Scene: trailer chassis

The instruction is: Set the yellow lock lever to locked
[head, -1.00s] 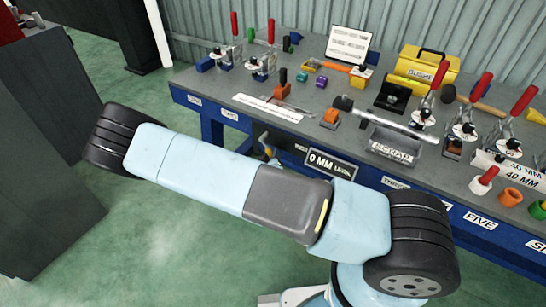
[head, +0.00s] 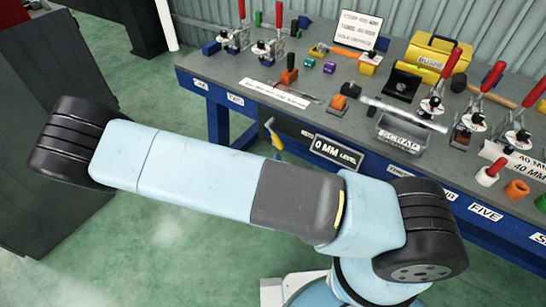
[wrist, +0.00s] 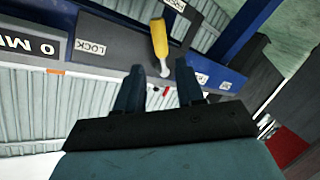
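The yellow lock lever (head: 274,134) is on the dark front panel below the bench top, left of the "0 MM LEVEL" sign, and stands slightly tilted. In the wrist view the yellow lever (wrist: 159,38) points up the picture from a silver pivot, with a "LOCK" label (wrist: 91,47) to its left. A second label (wrist: 175,4) near its tip is too cut off to read. My gripper (wrist: 158,72) is open, its two dark fingers apart and empty, with the lever's pivot end between and beyond the tips. I cannot tell the exact distance. The gripper is hidden in the head view.
The "0 MM LEVEL" sign (head: 337,152) is fixed to the bench front beside the lever. The bench top (head: 300,112) carries clamps, blocks, a scrap tray (head: 399,136) and a yellow toolbox (head: 433,56). A dark cabinet (head: 40,150) stands at left. The green floor before the bench is clear.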

